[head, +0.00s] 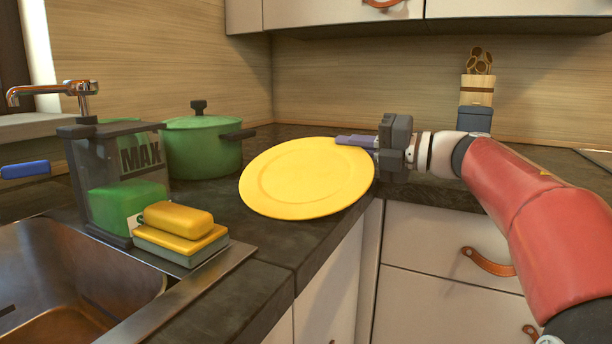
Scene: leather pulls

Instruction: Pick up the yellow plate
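The yellow plate (306,180) is round and shallow, in the middle of the head view, over the corner of the dark counter. Its right rim reaches past the counter's front edge. I cannot tell whether it rests flat on the counter or is slightly raised. My gripper (357,142) comes in from the right at the plate's upper right rim. Whether the fingers are closed tight on the rim is not clear.
A green pot (204,146) stands behind the plate to the left. A clear MAX container (112,170) and yellow sponges (178,220) sit beside the sink (60,285). A utensil holder (477,92) stands at the back right. Drawers with leather pulls (487,264) are below.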

